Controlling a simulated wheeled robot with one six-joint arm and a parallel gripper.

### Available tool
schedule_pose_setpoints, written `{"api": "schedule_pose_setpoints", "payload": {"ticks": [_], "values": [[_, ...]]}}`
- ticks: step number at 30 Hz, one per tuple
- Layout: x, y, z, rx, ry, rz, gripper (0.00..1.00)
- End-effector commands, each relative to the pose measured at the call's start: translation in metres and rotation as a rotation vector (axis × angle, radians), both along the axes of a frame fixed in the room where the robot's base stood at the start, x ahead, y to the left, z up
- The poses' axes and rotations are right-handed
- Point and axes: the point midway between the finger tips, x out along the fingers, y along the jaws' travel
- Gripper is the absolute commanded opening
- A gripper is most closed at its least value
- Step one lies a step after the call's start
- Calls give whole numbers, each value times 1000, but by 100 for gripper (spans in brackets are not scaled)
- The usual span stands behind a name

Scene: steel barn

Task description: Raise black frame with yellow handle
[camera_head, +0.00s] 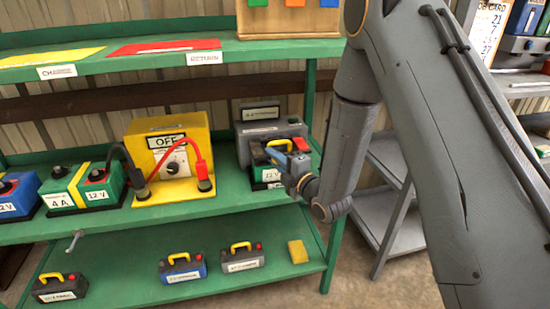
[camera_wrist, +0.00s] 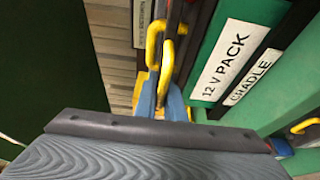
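A black frame (camera_head: 258,153) with a yellow handle (camera_head: 279,143) stands at the green pack on the right of the green shelf. In the wrist view the yellow handle (camera_wrist: 166,62) lies at the fingertips, beside the dark frame bar (camera_wrist: 193,45). My gripper (camera_head: 290,163) reaches in from the right at the handle's height. Its blue fingers (camera_wrist: 161,98) are close together around or against the handle; I cannot tell whether they grip it. The green pack (camera_wrist: 228,50), labelled "12 V PACK", stands right beside, above a "CRADLE" label. My gripper hides part of the pack in the head view.
A yellow box marked "OFF" (camera_head: 165,137) with red and black cables stands to the left. A grey box (camera_head: 262,130) is behind the frame. Several small batteries and a yellow block (camera_head: 298,251) lie on the lower shelf. An upper shelf (camera_head: 230,50) hangs above.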

Motion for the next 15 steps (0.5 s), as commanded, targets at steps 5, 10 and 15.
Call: {"api": "schedule_pose_setpoints", "payload": {"ticks": [5,10,15], "values": [[0,0,0,0,0,0,3],[0,-1,2,0,0,0,3],[1,-1,14,0,-2,-1,5]]}}
